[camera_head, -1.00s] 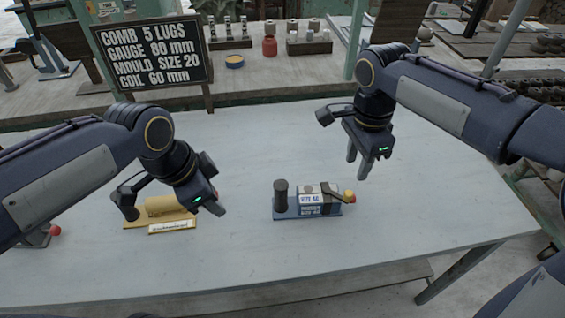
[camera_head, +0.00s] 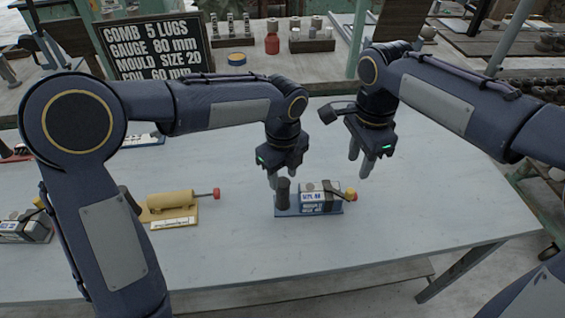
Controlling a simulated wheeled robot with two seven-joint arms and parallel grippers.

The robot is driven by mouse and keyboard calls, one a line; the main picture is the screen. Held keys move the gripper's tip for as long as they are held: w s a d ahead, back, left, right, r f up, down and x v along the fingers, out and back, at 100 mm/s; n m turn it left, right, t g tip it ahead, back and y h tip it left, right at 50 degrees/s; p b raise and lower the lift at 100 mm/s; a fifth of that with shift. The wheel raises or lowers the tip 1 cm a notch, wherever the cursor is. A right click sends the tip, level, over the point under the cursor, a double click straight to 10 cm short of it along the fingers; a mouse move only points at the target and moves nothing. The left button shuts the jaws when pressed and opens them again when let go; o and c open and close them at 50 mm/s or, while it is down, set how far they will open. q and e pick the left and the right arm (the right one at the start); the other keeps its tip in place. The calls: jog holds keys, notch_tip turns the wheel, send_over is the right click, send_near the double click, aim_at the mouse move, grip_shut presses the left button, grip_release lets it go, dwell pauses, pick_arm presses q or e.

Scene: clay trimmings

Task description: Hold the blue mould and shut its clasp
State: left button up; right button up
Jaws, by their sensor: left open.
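The blue mould (camera_head: 334,209) stands on the table, with a dark upright post (camera_head: 282,194) at its left end and a white-labelled block (camera_head: 312,198) on its base. At its right end is a dark clasp with a yellow knob (camera_head: 351,193); I cannot tell how far it is closed. My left gripper (camera_head: 281,182) is open, pointing down at the top of the post; whether it touches is unclear. My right gripper (camera_head: 361,168) points down above and behind the yellow knob, its fingers apart and empty.
Another mould (camera_head: 25,228) sits at the far left. The table (camera_head: 400,230) is clear right of the blue mould.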

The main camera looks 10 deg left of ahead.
aim_at(283, 194)
pick_arm(q)
notch_tip(283, 194, down, 8)
jog(key=shift+f, duration=0.15)
dwell(0.3)
grip_shut()
